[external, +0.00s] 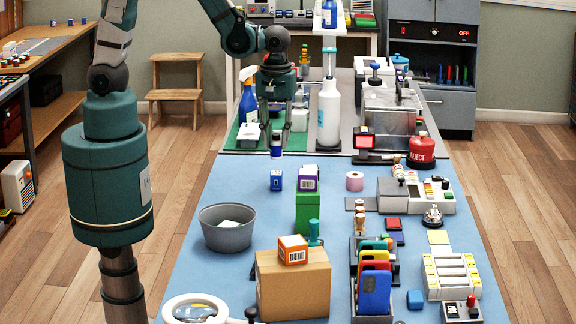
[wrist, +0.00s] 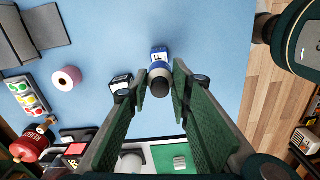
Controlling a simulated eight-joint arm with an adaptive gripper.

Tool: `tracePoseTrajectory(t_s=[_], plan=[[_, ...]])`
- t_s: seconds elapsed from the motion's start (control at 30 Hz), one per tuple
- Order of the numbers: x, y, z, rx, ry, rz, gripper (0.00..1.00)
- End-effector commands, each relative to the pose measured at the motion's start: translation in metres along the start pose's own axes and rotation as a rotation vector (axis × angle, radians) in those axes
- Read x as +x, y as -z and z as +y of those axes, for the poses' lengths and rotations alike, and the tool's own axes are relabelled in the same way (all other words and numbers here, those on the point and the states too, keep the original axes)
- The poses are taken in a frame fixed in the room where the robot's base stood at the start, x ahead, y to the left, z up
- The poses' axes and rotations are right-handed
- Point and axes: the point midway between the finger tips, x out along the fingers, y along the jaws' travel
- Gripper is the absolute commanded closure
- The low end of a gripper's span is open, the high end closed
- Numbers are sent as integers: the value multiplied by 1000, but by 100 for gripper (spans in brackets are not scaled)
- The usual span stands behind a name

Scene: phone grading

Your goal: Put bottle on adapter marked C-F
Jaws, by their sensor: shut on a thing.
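My gripper (external: 277,128) points down over the far part of the blue mat, its jaws shut on a small bottle (external: 276,148). The bottle has a dark blue band and a white part. In the wrist view the bottle (wrist: 159,80) sits between the green finger pads (wrist: 160,96), with a dark round end facing the camera. A small blue block with white marking, perhaps the adapter (external: 276,181), stands on the mat below and nearer the external camera. It also shows just beyond the bottle in the wrist view (wrist: 159,52). I cannot read its marking surely.
A green block (external: 308,215) with a purple box on top stands right of the blue block. A grey bowl (external: 226,236) stands left and nearer. A pink roll (external: 355,181) lies right. A large white bottle (external: 329,112) stands behind. Mat left of the blue block is clear.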

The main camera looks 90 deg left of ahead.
Motion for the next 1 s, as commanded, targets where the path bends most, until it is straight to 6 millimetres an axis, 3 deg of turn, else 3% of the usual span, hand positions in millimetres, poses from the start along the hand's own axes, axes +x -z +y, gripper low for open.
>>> tracePoseTrajectory(t_s=[0.47,1.0], plan=[[4,0,0,0,0,0,90],[42,0,0,0,0,0,90]])
